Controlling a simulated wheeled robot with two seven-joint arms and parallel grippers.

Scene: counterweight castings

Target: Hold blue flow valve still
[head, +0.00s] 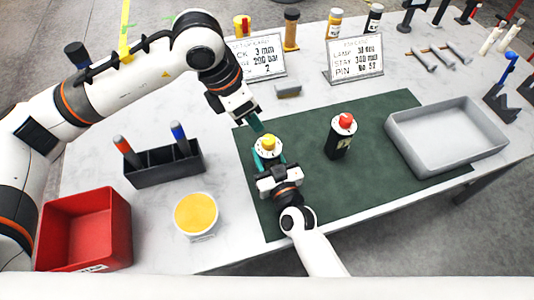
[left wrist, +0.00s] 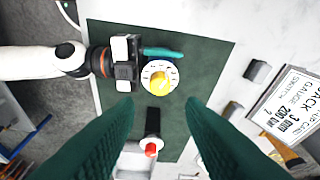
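The flow valve (head: 268,147) stands upright on the green mat, with a yellow knob on a white marked dial. In the left wrist view the dial and knob (left wrist: 158,77) show from above. My right gripper (head: 272,165) has its teal fingers at both sides of the valve below the dial and looks shut on it; one finger is partly hidden. My left gripper (head: 256,122) is above and just behind the valve. Its green fingers are wide apart and empty in the left wrist view (left wrist: 160,105).
A black device with a red knob (head: 341,137) stands right of the valve. A grey tray (head: 398,150) is farther right. A black holder (head: 165,165), a yellow-filled tub (head: 197,232) and a red bin (head: 118,235) are left. Two sign cards (head: 355,60) stand behind the mat (head: 385,105).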

